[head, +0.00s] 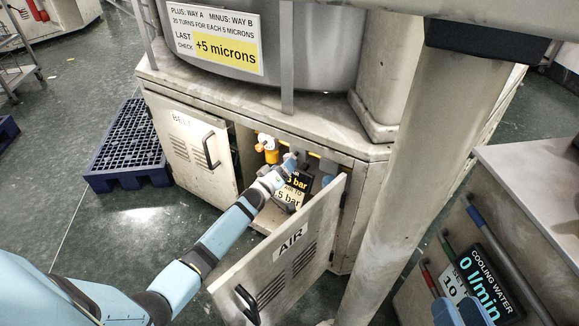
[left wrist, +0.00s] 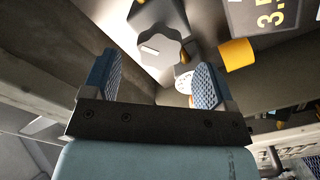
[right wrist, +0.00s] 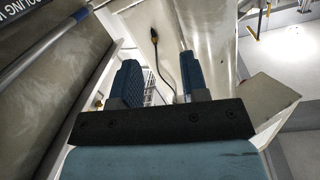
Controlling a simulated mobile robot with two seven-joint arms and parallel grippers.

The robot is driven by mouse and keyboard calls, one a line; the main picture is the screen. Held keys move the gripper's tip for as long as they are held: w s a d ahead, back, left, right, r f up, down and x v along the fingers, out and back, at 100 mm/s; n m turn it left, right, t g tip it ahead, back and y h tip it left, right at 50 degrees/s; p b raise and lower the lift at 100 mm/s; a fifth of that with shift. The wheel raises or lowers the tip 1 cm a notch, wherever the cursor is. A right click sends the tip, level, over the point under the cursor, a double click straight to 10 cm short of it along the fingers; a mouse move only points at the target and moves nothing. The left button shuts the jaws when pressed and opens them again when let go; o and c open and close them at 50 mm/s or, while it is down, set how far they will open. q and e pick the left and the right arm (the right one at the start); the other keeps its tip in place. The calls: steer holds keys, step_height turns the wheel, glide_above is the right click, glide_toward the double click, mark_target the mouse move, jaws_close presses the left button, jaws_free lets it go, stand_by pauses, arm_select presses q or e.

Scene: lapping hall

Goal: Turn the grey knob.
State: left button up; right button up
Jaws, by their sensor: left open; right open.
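The grey knob (left wrist: 158,48), lobed with a pale mark on its face, shows in the left wrist view, beyond and between the fingertips of my left gripper (left wrist: 155,75). The jaws are open with nothing between them, and a gap seems to remain before the knob. In the head view my left gripper (head: 283,170) reaches into the open AIR cabinet, where I cannot make out the knob behind it. My right gripper (right wrist: 158,72) is open and empty in the right wrist view.
The AIR door (head: 290,255) stands open beside my left arm. The BELT door (head: 193,155) is to its left. An orange fitting (head: 268,148) and a display reading "bar" (head: 297,183) are inside the cabinet. A cooling water panel (head: 480,280) is at right, a blue pallet (head: 125,150) at left.

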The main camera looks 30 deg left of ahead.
arm_select(q)
steer(key=shift+w+d+b, duration=0.15)
steer(key=shift+w+b, duration=0.45)
steer(key=shift+w, duration=1.45)
arm_select(e)
steer(key=shift+w+d+f+n, duration=0.2)
steer(key=shift+w+f+n, duration=0.15)
steer(key=shift+f+n, duration=0.05)
arm_select(q)
steer(key=c, duration=0.9)
